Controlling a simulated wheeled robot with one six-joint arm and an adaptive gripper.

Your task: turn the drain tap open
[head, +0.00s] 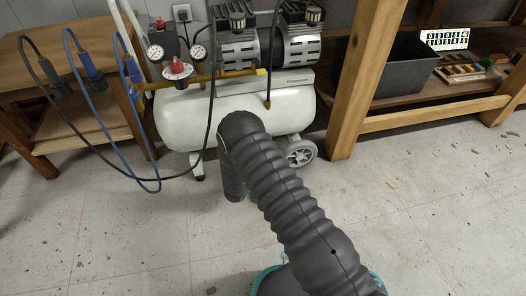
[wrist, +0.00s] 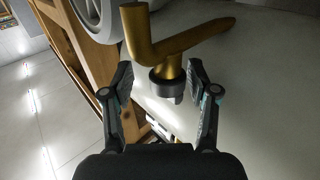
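The brass drain tap (wrist: 143,48) fills the upper middle of the wrist view, with a bent body, a flat lever (wrist: 205,35) reaching to the right and a dark collar (wrist: 168,78) below it. My gripper (wrist: 160,76) is open, with one finger on each side of the tap's lower part and collar; gaps show on both sides. In the head view the white compressor tank (head: 240,117) stands behind my ribbed grey arm, which bends down before it. There the tap and my gripper are hidden.
A wheel (head: 301,153) sits at the tank's right end, near a wooden bench leg (head: 362,80). A black hose (head: 95,148) and a blue hose (head: 112,150) hang in loops at the left. The tiled floor (head: 430,215) at the right is mostly clear.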

